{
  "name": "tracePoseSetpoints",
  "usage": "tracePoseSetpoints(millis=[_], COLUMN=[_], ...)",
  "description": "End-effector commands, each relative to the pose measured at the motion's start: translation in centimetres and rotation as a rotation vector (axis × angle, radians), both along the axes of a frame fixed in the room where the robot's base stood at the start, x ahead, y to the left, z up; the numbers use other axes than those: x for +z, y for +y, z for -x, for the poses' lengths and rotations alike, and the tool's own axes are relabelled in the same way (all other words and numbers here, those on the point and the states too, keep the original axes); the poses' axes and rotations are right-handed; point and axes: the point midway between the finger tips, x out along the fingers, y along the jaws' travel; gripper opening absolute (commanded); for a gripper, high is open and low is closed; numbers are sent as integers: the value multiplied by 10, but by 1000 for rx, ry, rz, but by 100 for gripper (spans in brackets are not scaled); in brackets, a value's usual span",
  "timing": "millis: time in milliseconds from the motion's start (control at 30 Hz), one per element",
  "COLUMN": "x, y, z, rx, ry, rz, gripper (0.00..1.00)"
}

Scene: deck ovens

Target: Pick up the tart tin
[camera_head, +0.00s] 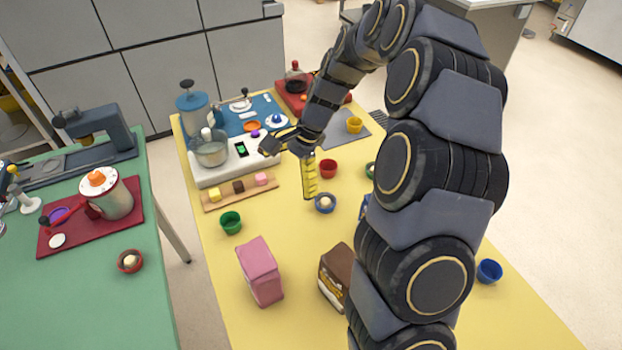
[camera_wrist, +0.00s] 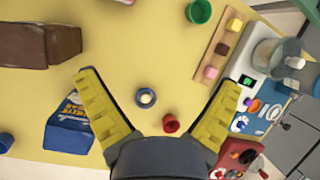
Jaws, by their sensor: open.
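No item is plainly marked as the tart tin. The small round blue tin (camera_head: 319,207) with a pale ball in it fits best, standing upright on the yellow table (camera_head: 215,270). In the wrist view this blue tin (camera_wrist: 139,102) lies between and beyond my two yellow fingers, touching neither. My gripper (camera_head: 288,174) is open and empty above the table, near the tin; it spreads wide in the wrist view (camera_wrist: 158,80). A red cup (camera_head: 328,168) stands just behind the tin and shows near the right finger in the wrist view (camera_wrist: 171,124).
A green cup (camera_head: 231,222), a pink box (camera_head: 260,271) and a brown box (camera_head: 335,274) stand nearer. A wooden board (camera_head: 212,204) with small blocks lies left, before a white mixer (camera_head: 211,156). A blue packet (camera_wrist: 68,127) is beside one finger. Yellow table between them is clear.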

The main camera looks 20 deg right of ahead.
Motion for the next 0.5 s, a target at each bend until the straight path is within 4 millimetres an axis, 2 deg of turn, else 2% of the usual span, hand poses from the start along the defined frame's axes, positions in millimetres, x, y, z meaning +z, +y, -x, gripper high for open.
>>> tracePoseSetpoints(millis=[33, 100, 200, 300, 400, 500], x=[-21, -45, -80, -108, -125, -136], y=[-19, -44, -80, -110, -130, -139], z=[-11, -25, -35, -37, -36, -35], rx=[-107, -254, -445, -594, -692, -740], ry=[29, 58, 104, 141, 160, 172], rz=[-13, -24, -32, -31, -27, -25], gripper=[93, 93, 93, 93, 93, 93])
